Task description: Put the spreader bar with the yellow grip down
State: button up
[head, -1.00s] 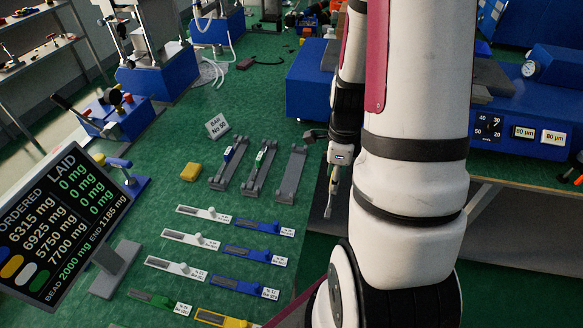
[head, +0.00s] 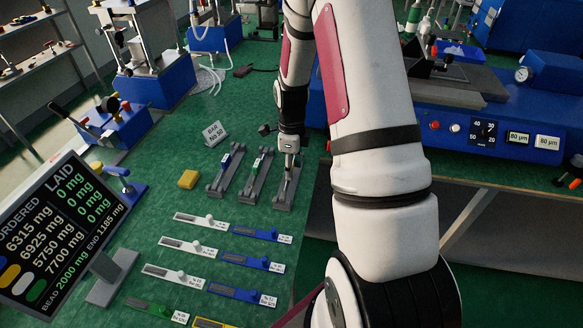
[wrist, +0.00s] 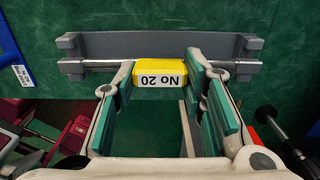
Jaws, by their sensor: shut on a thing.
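The spreader bar is a thin metal rod with a yellow grip (wrist: 160,73) marked "No 20". My gripper (wrist: 163,88) is shut on that grip, its green-padded fingers on either side. In the wrist view the rod lines up with a grey cradle (wrist: 160,45), its ends at the cradle's end posts. I cannot tell whether the rod rests in them or is just above. In the head view my gripper (head: 289,158) is at the rightmost cradle (head: 284,197). The yellow grip is hidden there.
To the left, two similar cradles hold a blue-grip bar (head: 226,161) and a green-grip bar (head: 257,163). Labelled slide strips (head: 238,290) lie in front. A blue machine (head: 470,125) is right.

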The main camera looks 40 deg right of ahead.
jog(key=shift+f, duration=0.45)
jog(key=shift+f, duration=0.15)
jog(key=o, duration=1.3)
